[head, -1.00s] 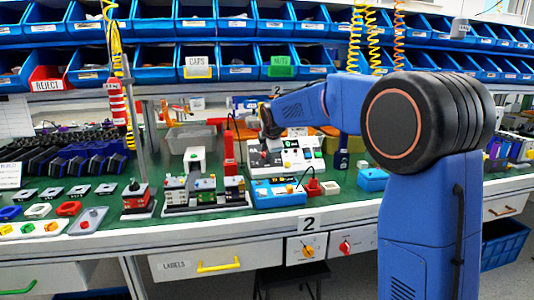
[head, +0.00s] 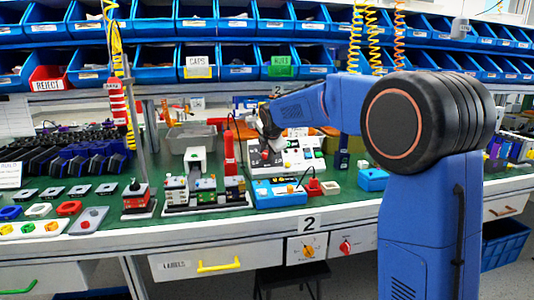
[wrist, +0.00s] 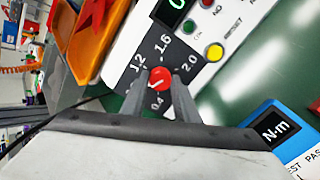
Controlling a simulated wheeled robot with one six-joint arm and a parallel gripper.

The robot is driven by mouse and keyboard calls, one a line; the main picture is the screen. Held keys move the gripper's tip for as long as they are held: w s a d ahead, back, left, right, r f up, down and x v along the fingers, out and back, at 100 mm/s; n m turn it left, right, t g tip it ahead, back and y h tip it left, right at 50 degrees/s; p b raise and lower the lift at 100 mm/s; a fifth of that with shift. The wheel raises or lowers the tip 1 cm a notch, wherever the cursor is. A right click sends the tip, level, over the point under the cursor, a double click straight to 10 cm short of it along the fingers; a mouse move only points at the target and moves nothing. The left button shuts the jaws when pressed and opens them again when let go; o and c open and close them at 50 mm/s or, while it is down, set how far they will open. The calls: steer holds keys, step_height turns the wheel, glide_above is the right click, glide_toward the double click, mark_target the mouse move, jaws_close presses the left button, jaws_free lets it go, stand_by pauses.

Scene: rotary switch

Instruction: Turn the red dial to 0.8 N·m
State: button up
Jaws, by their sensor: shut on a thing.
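The red dial (wrist: 161,78) is a small round knob with a pale pointer line, on a dark scale plate of a white control panel. In the wrist view the marks 0.4, 1.2, 1.6 and 2.0 show around it. The 0.8 mark is not visible, and I cannot read the pointer's exact setting. My gripper (wrist: 161,80) is shut on the dial, one finger on each side. In the head view my gripper (head: 268,148) is down at the front of the white panel (head: 300,152), and the dial is too small to make out.
The panel carries a green-lit display (wrist: 174,8), a yellow button (wrist: 215,52) and other small buttons. A blue N·m box (wrist: 275,130) lies at the right of the wrist view. Orange bins (wrist: 85,45) are at the upper left. A red post (head: 229,150) stands left of my gripper.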

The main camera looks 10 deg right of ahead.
steer(key=o, duration=1.1)
steer(key=shift+c, duration=0.2)
steer(key=v, duration=1.7)
steer(key=shift+s, duration=0.15)
steer(key=shift+a+r, duration=0.1)
steer(key=shift+r, duration=0.05)
